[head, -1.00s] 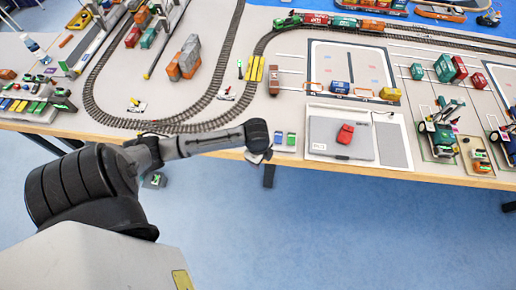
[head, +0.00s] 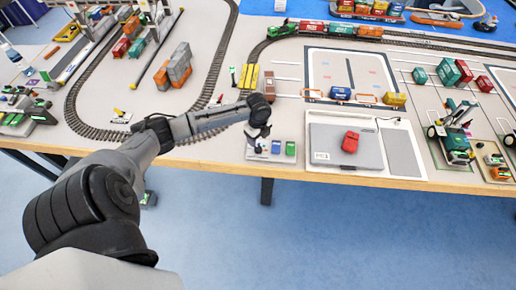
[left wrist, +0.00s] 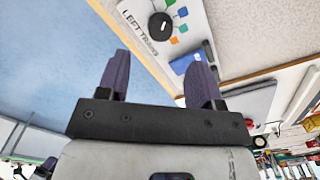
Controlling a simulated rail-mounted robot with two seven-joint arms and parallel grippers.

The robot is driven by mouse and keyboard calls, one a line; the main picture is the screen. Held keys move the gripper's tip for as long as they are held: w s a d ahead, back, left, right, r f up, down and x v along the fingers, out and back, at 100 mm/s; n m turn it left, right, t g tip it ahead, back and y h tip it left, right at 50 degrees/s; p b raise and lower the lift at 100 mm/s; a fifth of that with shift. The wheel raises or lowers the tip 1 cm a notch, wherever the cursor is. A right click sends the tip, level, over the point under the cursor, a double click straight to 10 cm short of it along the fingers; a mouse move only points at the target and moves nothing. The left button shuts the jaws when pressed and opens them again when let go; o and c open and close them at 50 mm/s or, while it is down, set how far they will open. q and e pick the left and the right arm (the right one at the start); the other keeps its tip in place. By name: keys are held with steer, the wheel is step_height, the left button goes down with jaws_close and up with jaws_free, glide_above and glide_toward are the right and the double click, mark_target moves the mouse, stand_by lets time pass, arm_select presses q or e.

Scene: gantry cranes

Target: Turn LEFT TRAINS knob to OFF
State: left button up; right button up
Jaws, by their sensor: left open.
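The LEFT TRAINS panel (left wrist: 195,30) is a white plate at the table's front edge, seen at the top of the left wrist view. Its round black knob (left wrist: 161,26) has a small white mark and coloured squares around one side. I cannot read which setting the mark points to. My left gripper (left wrist: 160,55) is open and empty, its two dark fingers apart and the knob beyond the gap between them. My right gripper is not in view.
Track (head: 90,130) curves at the left. The wooden table edge (head: 400,184) runs along the front, with open floor before it.

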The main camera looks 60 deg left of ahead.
mark_target(258, 148)
arm_select(q)
step_height(258, 148, down, 6)
steer(key=shift+r+b, duration=0.2)
steer(key=shift+b, duration=0.25)
steer(key=shift+f, duration=0.95)
steer(key=shift+c, duration=0.4)
